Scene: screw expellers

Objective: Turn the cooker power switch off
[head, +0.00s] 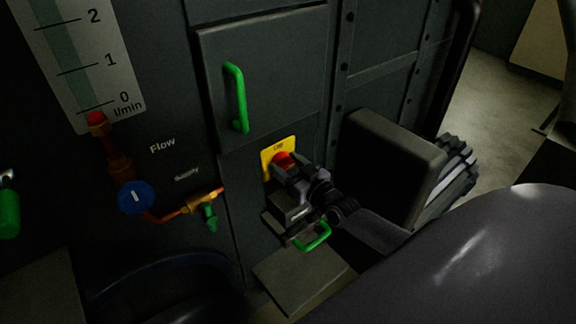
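A red switch knob (283,158) sits on a yellow plate (268,157) on the dark cabinet front, in the middle of the head view. The short label on the plate is too small to read surely. My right gripper (287,168) comes in from the lower right, with its fingertips right at the knob. The fingers hide the lower part of the knob, so I cannot tell whether they grip it or only touch it. My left gripper is not in view.
A green door handle (237,98) is above the plate and a green loop handle (313,238) below my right gripper. A dark box (385,165) juts out to the right. A blue knob (136,197), copper pipe and flow gauge (85,60) are at the left.

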